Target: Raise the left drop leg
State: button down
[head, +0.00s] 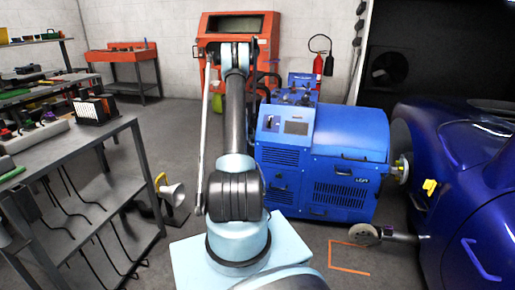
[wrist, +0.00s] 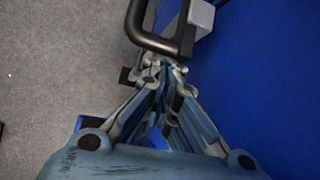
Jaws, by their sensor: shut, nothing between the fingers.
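The blue dynamometer cabinet (head: 345,150) stands on the floor at centre right in the head view. Its blue panel (wrist: 265,90) fills the right of the wrist view. My gripper (wrist: 170,72) is shut and empty, pointing at a bent black tube (wrist: 150,38) that crosses the top of the wrist view. The fingertips are just below this tube; I cannot tell if they touch it. A grey block (wrist: 200,14) sits beside the tube. I cannot tell whether the tube belongs to the left drop leg. The leg is not clearly identifiable, and my arm blocks part of the head view.
A grey shelf bench (head: 75,160) stands at the left and a blue car (head: 475,190) at the right. An orange cabinet (head: 258,28) and a red extinguisher (head: 318,66) are behind.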

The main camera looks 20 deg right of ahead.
jog(key=shift+d+r, duration=0.1)
jog(key=shift+d, duration=0.05)
notch_tip(320, 180, down, 4)
jog(key=s, duration=0.1)
jog(key=v, duration=1)
dwell(0.5)
jog(key=shift+s, duration=0.1)
